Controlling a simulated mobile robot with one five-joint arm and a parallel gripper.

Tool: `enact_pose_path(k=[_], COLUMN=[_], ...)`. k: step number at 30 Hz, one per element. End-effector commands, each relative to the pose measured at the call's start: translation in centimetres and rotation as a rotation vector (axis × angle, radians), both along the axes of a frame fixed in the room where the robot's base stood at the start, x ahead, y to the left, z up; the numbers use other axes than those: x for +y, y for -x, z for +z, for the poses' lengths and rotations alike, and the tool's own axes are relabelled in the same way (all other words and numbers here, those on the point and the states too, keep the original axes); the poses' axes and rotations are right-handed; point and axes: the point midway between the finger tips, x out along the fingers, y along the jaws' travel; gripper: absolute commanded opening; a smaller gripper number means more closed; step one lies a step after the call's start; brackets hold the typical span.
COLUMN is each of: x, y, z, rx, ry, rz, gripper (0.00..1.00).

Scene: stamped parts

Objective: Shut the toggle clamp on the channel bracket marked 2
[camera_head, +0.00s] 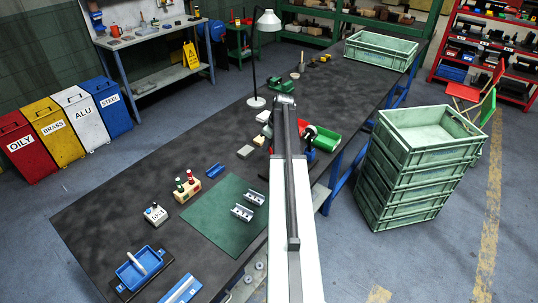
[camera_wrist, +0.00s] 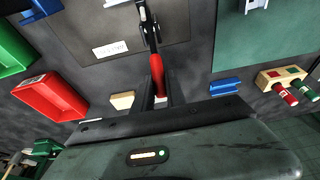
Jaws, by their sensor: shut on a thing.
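The toggle clamp has a red handle (camera_wrist: 157,72) and dark metal linkage (camera_wrist: 148,22) in the wrist view. It stands at a grey plate (camera_wrist: 185,30) with a white label (camera_wrist: 109,50), whose writing I cannot read. My gripper (camera_wrist: 157,82) is shut on the red handle, one dark finger on each side. The handle points down the picture towards my wrist. Two silver channel brackets (camera_head: 242,212) (camera_head: 254,197) lie on the green mat (camera_head: 215,228) in the head view; no number is legible on them. My arm hides the clamp and my gripper in the head view.
A red bin (camera_wrist: 50,97) and a green bin (camera_wrist: 12,48) stand left of the clamp in the wrist view. A blue part (camera_wrist: 225,86) and a wooden block (camera_wrist: 270,80) with red and green pegs lie right. Stacked green crates (camera_head: 415,165) stand beside the bench.

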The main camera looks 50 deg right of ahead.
Motion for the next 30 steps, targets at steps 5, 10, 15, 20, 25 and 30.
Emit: enact_pose_path(k=[5,10,15,20,25,30], x=[-0.1,-0.2,-0.2,-0.2,-0.3,-0.3], y=[0.6,1.3,1.4,2.3,2.6,3.0], z=[0.3,0.6,0.7,1.0,1.0,1.1], rx=[0.003,0.003,0.003,0.003,0.003,0.003], ry=[0.002,0.002,0.001,0.002,0.001,0.001], rz=[-0.003,-0.002,0.000,-0.001,0.000,-0.001], gripper=[0.00,0.00,0.00,0.00,0.00,0.00])
